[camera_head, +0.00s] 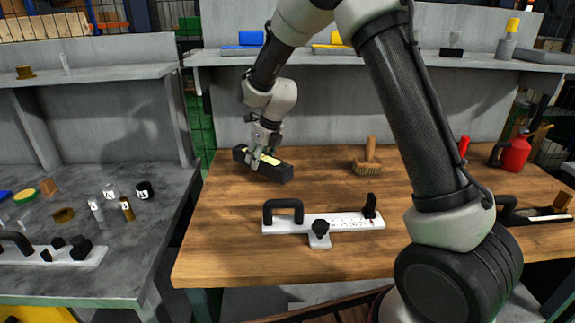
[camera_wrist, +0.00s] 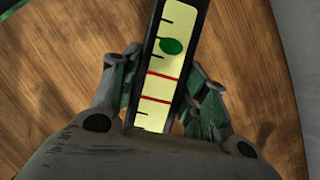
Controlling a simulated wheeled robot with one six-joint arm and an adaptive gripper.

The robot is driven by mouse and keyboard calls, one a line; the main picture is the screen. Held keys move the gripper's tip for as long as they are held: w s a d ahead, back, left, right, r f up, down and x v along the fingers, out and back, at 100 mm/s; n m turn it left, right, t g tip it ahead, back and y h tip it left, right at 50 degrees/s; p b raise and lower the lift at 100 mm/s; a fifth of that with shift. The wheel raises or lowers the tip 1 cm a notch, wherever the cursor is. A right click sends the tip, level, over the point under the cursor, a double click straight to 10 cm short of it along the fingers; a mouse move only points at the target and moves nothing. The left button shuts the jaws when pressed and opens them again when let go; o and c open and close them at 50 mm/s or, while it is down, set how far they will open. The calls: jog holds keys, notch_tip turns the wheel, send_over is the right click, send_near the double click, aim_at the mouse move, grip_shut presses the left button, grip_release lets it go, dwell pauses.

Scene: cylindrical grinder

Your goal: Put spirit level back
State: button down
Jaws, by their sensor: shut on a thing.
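The spirit level (camera_head: 280,172) is a long black bar with a pale yellow scale strip. It is at the back left of the wooden bench, lying on the top or just above it; I cannot tell which. My gripper (camera_head: 262,154) reaches down onto its middle and is shut on it. In the wrist view, the level (camera_wrist: 168,62) runs between the two fingers of my gripper (camera_wrist: 162,95). Its strip shows a green bubble beyond two red lines, so the bubble is off centre. The level's near end is hidden behind my gripper.
A white fixture (camera_head: 345,221) with black handles stands at the bench front. A brush (camera_head: 367,160) stands behind it, and a red can (camera_head: 514,153) at the right. A shelf (camera_head: 350,58) runs above the back. Bare wood lies left of the fixture.

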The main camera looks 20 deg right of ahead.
jog(key=d, duration=0.9)
jog(key=shift+s+d, duration=0.1)
jog(key=shift+s, duration=0.05)
jog(key=shift+f, duration=1.7)
jog(key=c, duration=0.8)
grip_release()
jog(key=shift+f, duration=0.1)
jog(key=shift+o, duration=0.2)
